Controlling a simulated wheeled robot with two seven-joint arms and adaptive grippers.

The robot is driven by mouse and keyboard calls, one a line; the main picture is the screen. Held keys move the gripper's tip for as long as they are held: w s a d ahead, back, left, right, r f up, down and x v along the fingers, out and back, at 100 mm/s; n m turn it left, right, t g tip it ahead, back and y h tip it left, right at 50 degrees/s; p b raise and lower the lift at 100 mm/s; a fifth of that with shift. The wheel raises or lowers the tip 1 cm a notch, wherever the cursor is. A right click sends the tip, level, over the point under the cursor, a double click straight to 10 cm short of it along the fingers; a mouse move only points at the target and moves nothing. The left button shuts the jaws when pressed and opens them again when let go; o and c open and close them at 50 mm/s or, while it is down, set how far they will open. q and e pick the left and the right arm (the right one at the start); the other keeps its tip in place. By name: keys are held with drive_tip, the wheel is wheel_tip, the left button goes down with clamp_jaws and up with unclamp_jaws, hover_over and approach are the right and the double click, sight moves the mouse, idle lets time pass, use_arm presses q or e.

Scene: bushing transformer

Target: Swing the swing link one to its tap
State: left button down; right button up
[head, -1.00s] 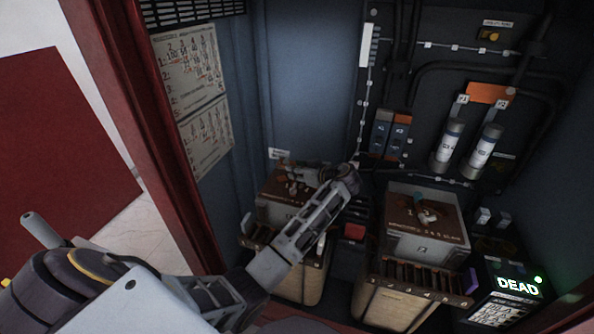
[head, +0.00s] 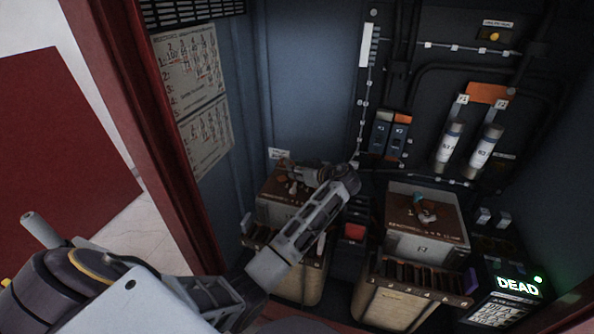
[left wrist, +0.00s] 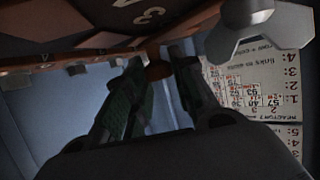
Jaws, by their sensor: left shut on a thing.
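The left transformer box (head: 275,213) has a brown top with small studs and markings; my left arm covers part of it. My left gripper (head: 292,175) lies low over this top, reaching in from the right. In the left wrist view the gripper's two dark green fingers (left wrist: 160,70) are close together on a small brown-copper piece (left wrist: 157,71), which I take for swing link one. Most of the link and its tap are hidden by the fingers, so I cannot tell whether they touch. My right gripper is not in view.
A second box (head: 425,245) with a link on its brown top stands to the right. A lit DEAD display (head: 517,286) is at the lower right. Two fuse tubes (head: 449,146) hang behind. The cabinet's red frame (head: 165,130) bounds the left. A silver winged part (left wrist: 258,30) shows near the fingers.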

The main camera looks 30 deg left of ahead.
use_arm(q)
drive_tip(key=shift+d, duration=0.1)
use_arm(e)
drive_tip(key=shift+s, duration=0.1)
use_arm(q)
drive_tip(key=shift+w+d+m+t+h+p, duration=0.1)
drive_tip(key=shift+d+m+t+h+p, duration=0.25)
drive_tip(key=shift+m+t, duration=0.35)
drive_tip(key=shift+w+d+m+t+h+p, duration=0.1)
drive_tip(key=shift+d+m+t+h+p, duration=0.25)
drive_tip(key=shift+m+t, duration=0.3)
drive_tip(key=shift+d+m+t+h, duration=0.5)
drive_tip(key=shift+d+m+t, duration=0.15)
drive_tip(key=shift+m+t, duration=0.2)
drive_tip(key=shift+d+m+t+h+p, duration=0.25)
drive_tip(key=shift+m+t+h+p, duration=0.05)
drive_tip(key=shift+m+t+p, duration=0.15)
drive_tip(key=shift+d+m+t+h, duration=0.25)
drive_tip(key=shift+m+t+h, duration=0.05)
drive_tip(key=shift+m+t, duration=0.05)
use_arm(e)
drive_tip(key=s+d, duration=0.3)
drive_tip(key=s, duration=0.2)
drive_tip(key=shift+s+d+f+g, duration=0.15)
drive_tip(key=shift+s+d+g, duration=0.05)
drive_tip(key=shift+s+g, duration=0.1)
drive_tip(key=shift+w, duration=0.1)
